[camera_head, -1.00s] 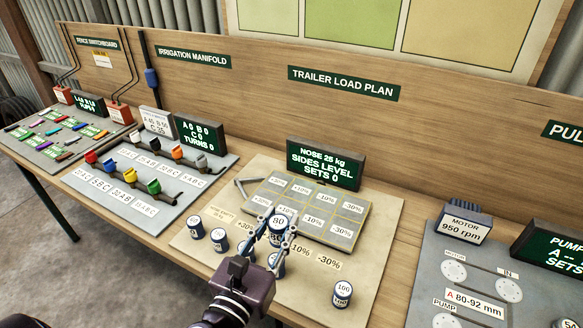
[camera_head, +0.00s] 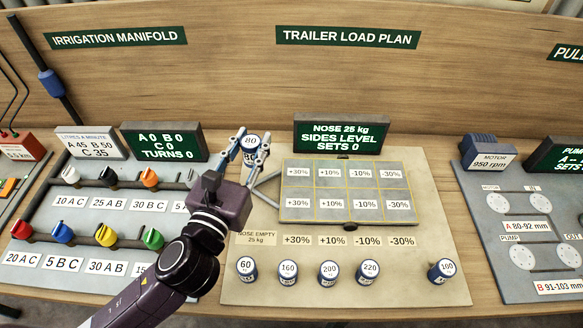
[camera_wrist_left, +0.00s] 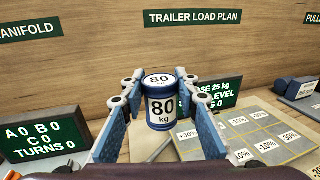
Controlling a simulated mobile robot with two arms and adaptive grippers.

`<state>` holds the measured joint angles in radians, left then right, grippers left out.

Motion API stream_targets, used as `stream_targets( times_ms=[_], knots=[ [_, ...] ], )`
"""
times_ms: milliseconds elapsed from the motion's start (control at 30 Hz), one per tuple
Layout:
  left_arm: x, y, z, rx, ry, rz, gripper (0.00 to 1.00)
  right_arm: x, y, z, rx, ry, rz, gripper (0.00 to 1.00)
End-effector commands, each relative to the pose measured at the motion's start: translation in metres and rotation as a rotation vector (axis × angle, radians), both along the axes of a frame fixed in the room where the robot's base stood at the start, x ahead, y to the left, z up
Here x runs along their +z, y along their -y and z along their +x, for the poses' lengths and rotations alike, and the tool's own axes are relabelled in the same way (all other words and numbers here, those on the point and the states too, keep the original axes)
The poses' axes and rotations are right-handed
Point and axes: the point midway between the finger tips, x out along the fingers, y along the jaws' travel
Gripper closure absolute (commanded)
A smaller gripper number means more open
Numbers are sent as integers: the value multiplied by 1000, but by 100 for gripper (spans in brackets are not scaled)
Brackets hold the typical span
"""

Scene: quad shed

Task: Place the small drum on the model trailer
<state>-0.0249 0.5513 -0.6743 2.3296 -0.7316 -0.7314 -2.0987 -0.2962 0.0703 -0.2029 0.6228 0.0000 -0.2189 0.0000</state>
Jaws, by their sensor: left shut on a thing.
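My left gripper (camera_head: 248,152) is shut on a small blue and white drum marked 80 (camera_head: 250,143). In the left wrist view the 80 kg drum (camera_wrist_left: 160,103) stands upright between the two blue fingers, in front of the back board. The model trailer (camera_head: 345,190) is a grey bed with yellow lines and percentage labels, its drawbar pointing left. The gripper and drum are near the drawbar, left of the bed's far left corner. More drums stand in a row in front: 60 (camera_head: 246,270), 160 (camera_head: 287,273), 200 (camera_head: 328,273), 220 (camera_head: 367,271) and 100 (camera_head: 441,271). My right gripper is not in view.
A display (camera_head: 341,136) reading "NOSE 25 kg, SIDES LEVEL, SETS 0" stands behind the trailer. The irrigation panel (camera_head: 105,220) with coloured valves is at the left. The motor and pump panel (camera_head: 520,235) is at the right. The trailer bed is clear of drums.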

Motion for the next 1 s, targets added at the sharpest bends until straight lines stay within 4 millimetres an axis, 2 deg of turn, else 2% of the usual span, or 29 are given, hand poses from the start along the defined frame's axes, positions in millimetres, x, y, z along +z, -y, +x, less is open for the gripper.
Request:
stream_targets(
  times_ms=[33,100,300,433,667,800,1000],
  knots=[
    [9,14,9,-39,10,3,98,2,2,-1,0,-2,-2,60],
    [14,32,19,-89,11,5,98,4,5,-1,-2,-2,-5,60],
    [27,75,50,-215,9,6,98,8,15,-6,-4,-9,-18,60],
    [33,89,73,-267,8,6,98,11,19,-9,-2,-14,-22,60],
    [39,93,101,-295,3,0,98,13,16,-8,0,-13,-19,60],
    [26,92,105,-295,-2,-3,98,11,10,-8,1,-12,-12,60],
    [-27,93,104,-294,-6,-4,98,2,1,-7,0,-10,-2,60]
  ],
)
